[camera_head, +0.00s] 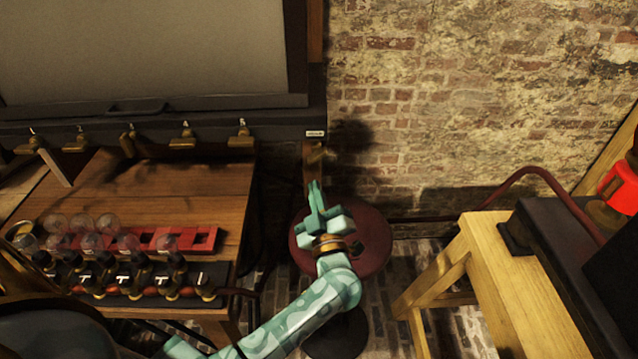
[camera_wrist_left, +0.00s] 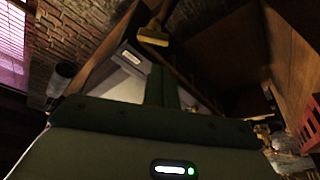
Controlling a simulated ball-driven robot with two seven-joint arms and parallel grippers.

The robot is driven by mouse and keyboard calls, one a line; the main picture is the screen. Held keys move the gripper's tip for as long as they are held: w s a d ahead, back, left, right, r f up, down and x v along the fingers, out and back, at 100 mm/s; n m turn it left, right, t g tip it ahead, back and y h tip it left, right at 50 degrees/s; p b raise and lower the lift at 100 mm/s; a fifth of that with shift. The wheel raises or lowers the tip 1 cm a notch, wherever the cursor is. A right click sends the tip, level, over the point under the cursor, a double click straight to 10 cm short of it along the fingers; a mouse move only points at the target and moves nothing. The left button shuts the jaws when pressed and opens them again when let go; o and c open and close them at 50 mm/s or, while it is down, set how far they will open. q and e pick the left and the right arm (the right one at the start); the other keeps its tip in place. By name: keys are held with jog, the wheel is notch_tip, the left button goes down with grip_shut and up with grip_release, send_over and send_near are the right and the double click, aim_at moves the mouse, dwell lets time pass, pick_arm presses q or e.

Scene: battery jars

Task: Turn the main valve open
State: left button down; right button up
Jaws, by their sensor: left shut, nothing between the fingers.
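A brass valve handle (camera_head: 320,155) hangs below the small white label at the right end of the dark wall panel. It appears to be the main valve. My left gripper (camera_head: 315,186) is just below it in the head view, with its green fingers together and pointing up. In the left wrist view the shut fingers (camera_wrist_left: 161,76) point toward a brass handle (camera_wrist_left: 153,38) just beyond their tips. I see no clear contact, and nothing is between the fingers. I cannot tell exactly how far the handle is turned. My right gripper is not in view.
Several brass taps (camera_head: 182,138) line the panel's lower edge to the left. A wooden desk (camera_head: 190,200) holds glass jars and a red rack (camera_head: 203,239). A round dark-red stool (camera_head: 375,255) stands below my gripper. A wooden bench (camera_head: 490,270) is at the right.

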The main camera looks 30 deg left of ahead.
aim_at(309, 164)
pick_arm(q)
jog(key=x, duration=0.8)
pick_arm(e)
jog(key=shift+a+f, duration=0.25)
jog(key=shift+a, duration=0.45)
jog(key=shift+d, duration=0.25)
